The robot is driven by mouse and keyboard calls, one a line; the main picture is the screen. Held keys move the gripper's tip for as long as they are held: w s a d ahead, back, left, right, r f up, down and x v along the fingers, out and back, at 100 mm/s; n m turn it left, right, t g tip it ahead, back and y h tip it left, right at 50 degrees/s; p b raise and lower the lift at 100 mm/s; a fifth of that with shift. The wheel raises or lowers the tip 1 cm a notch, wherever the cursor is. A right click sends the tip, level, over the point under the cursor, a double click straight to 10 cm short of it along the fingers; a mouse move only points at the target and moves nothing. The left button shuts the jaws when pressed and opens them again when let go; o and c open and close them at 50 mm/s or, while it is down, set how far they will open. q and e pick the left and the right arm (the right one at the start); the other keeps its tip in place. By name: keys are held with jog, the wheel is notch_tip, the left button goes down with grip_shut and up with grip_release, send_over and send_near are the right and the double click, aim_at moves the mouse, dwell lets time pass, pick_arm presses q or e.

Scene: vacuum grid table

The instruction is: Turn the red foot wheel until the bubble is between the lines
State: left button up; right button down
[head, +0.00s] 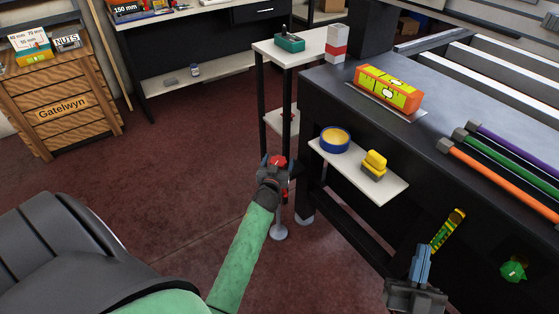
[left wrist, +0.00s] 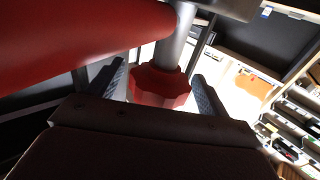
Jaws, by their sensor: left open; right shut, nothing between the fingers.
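The red foot wheel (head: 277,162) is on a leg at the near corner of the dark table. In the left wrist view the red wheel (left wrist: 160,86) sits on a grey post. My left gripper (head: 281,167) is open, with one finger on each side of the wheel; I cannot tell whether they touch it. The orange spirit level (head: 374,82) with yellow-green windows lies on a pale plate on the table top. Its bubble is too small to read against the lines. My right gripper (head: 424,250) is shut and empty, low in front of the table.
A white side shelf (head: 391,188) holds a blue-and-yellow tape roll (head: 335,139) and a yellow block (head: 375,161). Purple, green and orange bars (head: 505,166) lie on the right. A small white stand (head: 267,47) is behind the wheel. A wooden crate (head: 87,118) stands far left.

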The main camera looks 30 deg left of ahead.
pick_arm(q)
jog(key=shift+w+a, duration=0.25)
jog(key=shift+w, duration=0.45)
pick_arm(e)
jog(key=shift+s+d+r+t, duration=0.1)
jog(key=shift+s+r+t, duration=0.1)
jog(key=shift+r, duration=0.2)
jog(key=shift+s+r+t, duration=0.15)
jog(key=shift+r+t, duration=0.05)
jog(key=shift+r, duration=0.2)
pick_arm(q)
jog(key=shift+c, duration=0.2)
